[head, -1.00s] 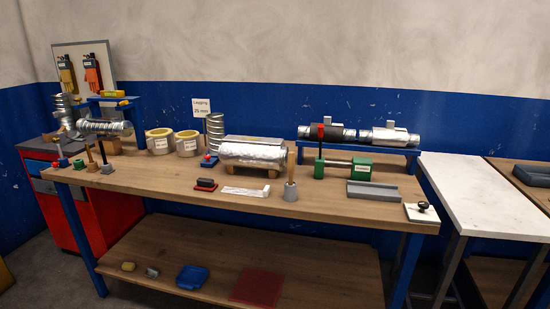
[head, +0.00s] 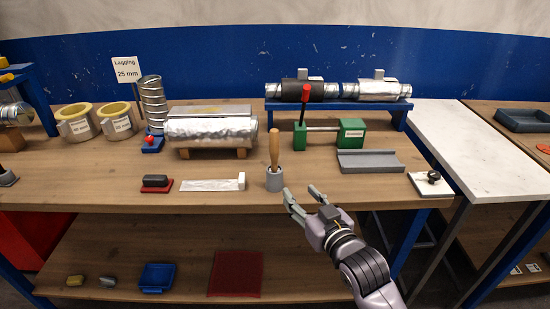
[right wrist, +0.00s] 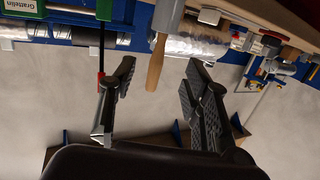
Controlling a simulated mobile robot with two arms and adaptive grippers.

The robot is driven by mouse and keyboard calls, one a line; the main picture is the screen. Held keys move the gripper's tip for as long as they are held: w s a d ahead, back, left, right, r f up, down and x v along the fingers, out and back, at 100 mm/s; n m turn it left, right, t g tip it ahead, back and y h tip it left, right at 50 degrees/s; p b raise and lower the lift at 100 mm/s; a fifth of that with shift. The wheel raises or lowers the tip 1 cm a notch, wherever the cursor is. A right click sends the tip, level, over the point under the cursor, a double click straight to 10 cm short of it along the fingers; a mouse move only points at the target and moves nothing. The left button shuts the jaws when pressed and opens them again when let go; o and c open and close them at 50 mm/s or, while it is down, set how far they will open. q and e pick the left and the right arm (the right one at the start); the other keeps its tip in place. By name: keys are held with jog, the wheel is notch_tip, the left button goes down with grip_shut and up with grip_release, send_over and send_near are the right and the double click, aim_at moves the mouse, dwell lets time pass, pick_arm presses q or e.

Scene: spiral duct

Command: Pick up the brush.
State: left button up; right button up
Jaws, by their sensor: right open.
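The brush (head: 274,148) stands upright in a grey cup (head: 274,182) near the table's front edge. Only its wooden handle shows; its lower end is hidden in the cup. My right gripper (head: 300,191) is open and empty, in front of the cup and a little to its right. In the right wrist view the brush handle (right wrist: 156,62) appears between the two spread fingers (right wrist: 160,66), with the grey cup (right wrist: 167,15) at the top; I cannot tell any contact. My left gripper is not in view.
A white scale-like strip (head: 210,185) lies left of the cup. A green tool with a red-knobbed lever (head: 304,120) stands behind it. A grey tray (head: 370,161) and a white pad with a dark knob (head: 431,184) are to the right. A foil-wrapped duct (head: 210,129) is behind.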

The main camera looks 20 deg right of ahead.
jog(key=t, duration=0.1)
send_near(276, 139)
jog(key=w, duration=0.1)
jog(key=w+p, duration=0.1)
jog(key=w, duration=0.1)
jog(key=w+a+f+p, duration=0.1)
jog(key=shift+w, duration=0.95)
jog(key=w, duration=0.1)
jog(key=w+p, duration=0.1)
jog(key=w, duration=0.3)
jog(key=shift+r+p, duration=0.3)
jog(key=shift+p, duration=0.05)
jog(key=shift+w, duration=0.15)
jog(key=shift+c, duration=0.3)
grip_shut()
